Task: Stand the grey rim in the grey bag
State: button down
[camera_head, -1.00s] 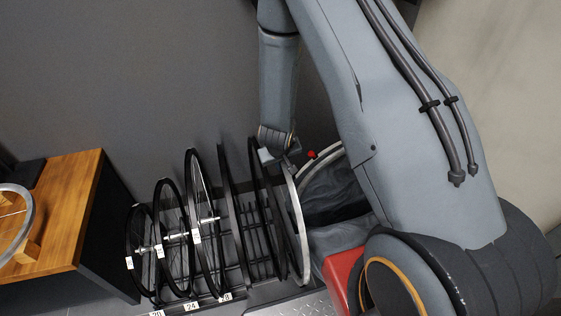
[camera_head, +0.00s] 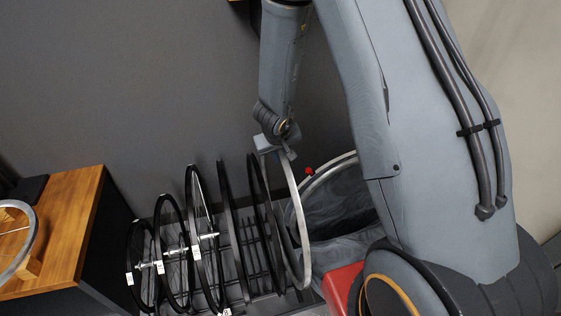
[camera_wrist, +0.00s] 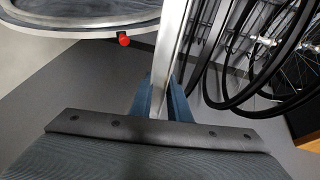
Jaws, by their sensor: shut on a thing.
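The grey rim (camera_head: 302,230) is held upright by its top, seen nearly edge-on, between the wheel rack and the grey bag. My gripper (camera_head: 283,154) is shut on the rim's upper edge. In the wrist view my gripper's blue fingers (camera_wrist: 165,103) pinch the rim (camera_wrist: 172,40), which runs away from me. The grey bag (camera_head: 345,200) stands open just right of the rim, with a pale hoop mouth and a red knob. Its hoop (camera_wrist: 80,30) shows at upper left in the wrist view. My arm hides the bag's right part.
Several black rims and wheels (camera_head: 195,240) stand in a rack close left of the held rim. A wooden-topped bench (camera_head: 75,215) with a silver rim on it is farther left. A red box (camera_head: 343,286) sits in front of the bag.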

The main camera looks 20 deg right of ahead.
jog(key=shift+r+p, duration=1.3)
jog(key=shift+r, duration=0.25)
notch_tip(320, 180, up, 7)
jog(key=p, duration=1.1)
jog(key=shift+f, duration=0.1)
notch_tip(320, 180, up, 8)
jog(key=p, duration=0.2)
jog(key=shift+f, duration=0.2)
jog(key=shift+r, duration=0.15)
